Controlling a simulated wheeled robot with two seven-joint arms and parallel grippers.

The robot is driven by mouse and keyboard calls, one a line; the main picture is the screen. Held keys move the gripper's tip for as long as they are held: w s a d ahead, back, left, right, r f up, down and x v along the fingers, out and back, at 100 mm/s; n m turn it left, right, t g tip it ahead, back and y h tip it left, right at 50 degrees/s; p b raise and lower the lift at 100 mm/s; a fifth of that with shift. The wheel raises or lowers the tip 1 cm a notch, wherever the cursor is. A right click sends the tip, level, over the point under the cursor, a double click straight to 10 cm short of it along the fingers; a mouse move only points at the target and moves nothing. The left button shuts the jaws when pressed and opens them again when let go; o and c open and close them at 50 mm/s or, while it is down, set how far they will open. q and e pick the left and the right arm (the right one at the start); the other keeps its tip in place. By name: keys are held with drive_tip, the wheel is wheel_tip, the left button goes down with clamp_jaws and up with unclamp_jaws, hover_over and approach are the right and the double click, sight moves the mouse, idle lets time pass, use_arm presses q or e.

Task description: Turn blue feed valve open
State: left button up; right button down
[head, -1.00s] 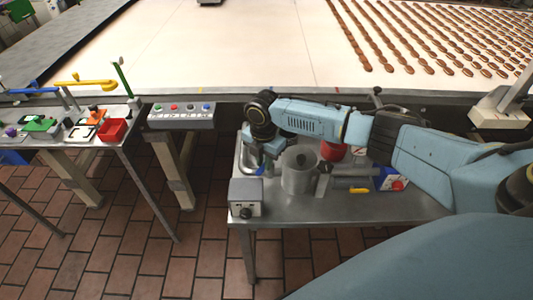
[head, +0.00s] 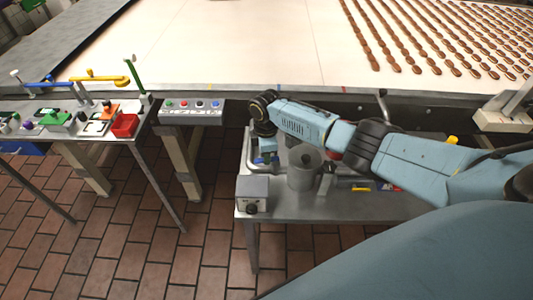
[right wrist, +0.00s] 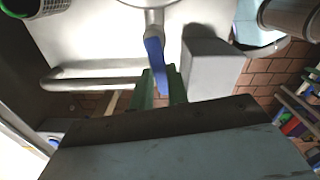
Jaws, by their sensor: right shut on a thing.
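The blue feed valve handle (right wrist: 154,58) shows in the right wrist view as a blue lever on a grey metal stem. My right gripper (right wrist: 160,88) has green fingertips, one on each side of the lever's lower end, and is shut on it. In the head view, my right gripper (head: 264,158) is low over the left part of the metal table, beside a grey cylindrical pot. The valve is mostly hidden there by the gripper and wrist. My left gripper is not in view.
The metal table (head: 310,208) carries a grey box with a black knob (head: 252,194) and the grey pot (head: 304,168). A bent metal pipe (right wrist: 85,80) runs near the valve. A button panel (head: 192,112) and a side table with a red bin (head: 125,125) stand left.

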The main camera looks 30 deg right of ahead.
drive_tip(key=shift+d+m, duration=0.1)
drive_tip(key=shift+m, duration=0.2)
drive_tip(key=c, duration=1.4)
unclamp_jaws()
drive_tip(key=shift+o, duration=0.2)
wheel_tip(320, 180, up, 14)
drive_tip(key=shift+f, duration=0.25)
